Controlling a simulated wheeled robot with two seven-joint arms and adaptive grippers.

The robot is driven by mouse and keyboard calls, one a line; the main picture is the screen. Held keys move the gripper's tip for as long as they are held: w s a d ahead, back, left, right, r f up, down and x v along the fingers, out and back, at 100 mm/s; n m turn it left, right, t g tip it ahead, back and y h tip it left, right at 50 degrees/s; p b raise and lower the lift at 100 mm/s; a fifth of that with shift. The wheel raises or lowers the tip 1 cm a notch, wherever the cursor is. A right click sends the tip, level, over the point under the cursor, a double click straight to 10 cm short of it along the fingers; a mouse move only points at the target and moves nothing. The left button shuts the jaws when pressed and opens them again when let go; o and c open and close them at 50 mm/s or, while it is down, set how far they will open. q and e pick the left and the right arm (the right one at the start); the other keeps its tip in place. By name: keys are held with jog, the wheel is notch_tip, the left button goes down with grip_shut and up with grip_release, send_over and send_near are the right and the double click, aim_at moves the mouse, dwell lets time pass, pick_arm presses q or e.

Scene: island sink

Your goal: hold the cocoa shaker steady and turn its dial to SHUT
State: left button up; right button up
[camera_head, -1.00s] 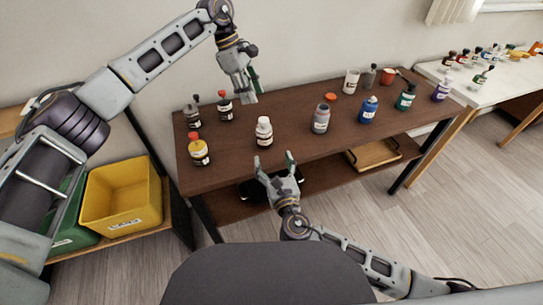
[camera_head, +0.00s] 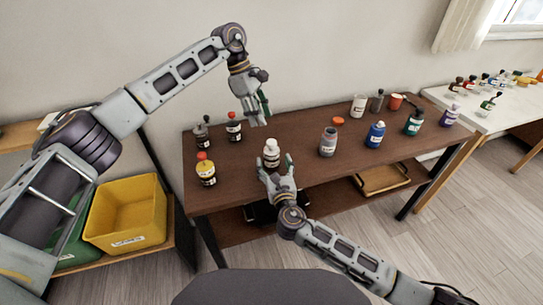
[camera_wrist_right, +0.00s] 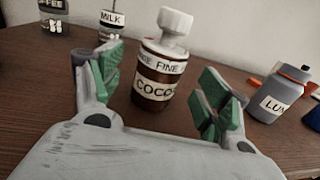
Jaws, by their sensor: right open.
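The cocoa shaker (camera_head: 271,155) is a brown bottle with a white label and a white top, standing upright near the table's front edge. In the right wrist view the shaker (camera_wrist_right: 153,84) shows "COCO" and "FINE" on its labels. My right gripper (camera_head: 275,173) is open just in front of the shaker. In the right wrist view its green-padded fingers (camera_wrist_right: 160,95) stand apart, with the shaker ahead between them. My left gripper (camera_head: 258,117) is above the table, behind and slightly left of the shaker; whether its jaws are apart is hard to see.
A grey bottle (camera_head: 328,142) labelled "LUN…" stands right of the shaker. A yellow bottle with a red cap (camera_head: 206,171), a milk bottle (camera_head: 233,127) and a coffee bottle (camera_head: 202,134) stand to the left. A blue bottle (camera_head: 375,135) is farther right. Bare tabletop surrounds the shaker.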

aim_at(273, 161)
jog(key=shift+w+a, duration=0.2)
jog(key=shift+w, duration=0.9)
jog(key=shift+w+a, duration=0.2)
jog(key=shift+w, duration=0.9)
jog(key=c, duration=1.2)
